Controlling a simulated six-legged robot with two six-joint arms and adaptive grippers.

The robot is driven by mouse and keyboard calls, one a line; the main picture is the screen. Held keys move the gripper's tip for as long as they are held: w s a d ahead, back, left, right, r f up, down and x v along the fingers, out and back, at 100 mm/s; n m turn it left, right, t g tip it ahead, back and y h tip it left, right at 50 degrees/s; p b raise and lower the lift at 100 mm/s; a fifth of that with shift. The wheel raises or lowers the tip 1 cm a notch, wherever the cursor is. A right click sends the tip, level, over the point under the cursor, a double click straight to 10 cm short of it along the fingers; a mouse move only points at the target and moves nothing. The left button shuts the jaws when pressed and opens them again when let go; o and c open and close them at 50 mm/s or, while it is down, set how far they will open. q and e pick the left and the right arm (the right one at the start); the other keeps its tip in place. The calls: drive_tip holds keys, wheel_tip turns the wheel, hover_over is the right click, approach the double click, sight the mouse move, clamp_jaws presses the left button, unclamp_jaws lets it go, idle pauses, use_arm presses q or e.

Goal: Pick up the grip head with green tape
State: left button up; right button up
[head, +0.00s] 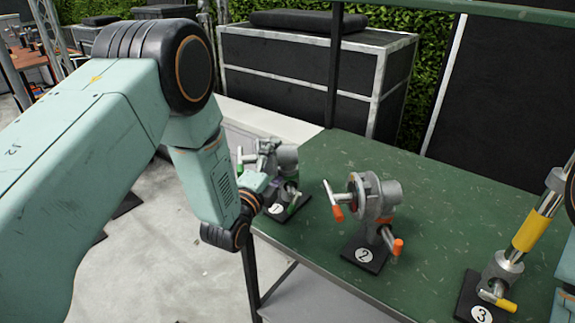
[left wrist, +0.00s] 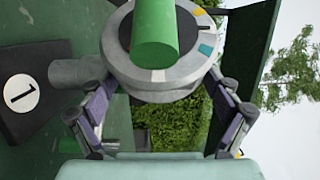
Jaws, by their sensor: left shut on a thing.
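The grip head with green tape (head: 286,157) is a grey metal clamp at the left end of the green table, by the black base marked 1 (head: 284,204). In the left wrist view its round grey disc (left wrist: 165,80) and a green cylinder (left wrist: 154,32) fill the top middle. My left gripper (left wrist: 160,98) has its two fingers on either side of the disc and is shut on the grip head. In the head view my left wrist partly hides the grip head. I cannot tell whether it is clear of its base. My right gripper is not in view.
A grip head with orange tape (head: 372,197) stands on base 2, mid-table. A yellow-taped metal piece (head: 530,232) stands on base 3 at the right, near my right arm. A dark post (head: 334,65) rises at the table's back. Black cases (head: 300,70) stand behind.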

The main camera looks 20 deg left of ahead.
use_arm(q)
drive_tip(key=c, duration=0.4)
drive_tip(key=shift+w+a+r, duration=0.1)
drive_tip(key=shift+w, duration=0.05)
drive_tip(key=shift+c, duration=0.7)
drive_tip(key=shift+r, duration=0.1)
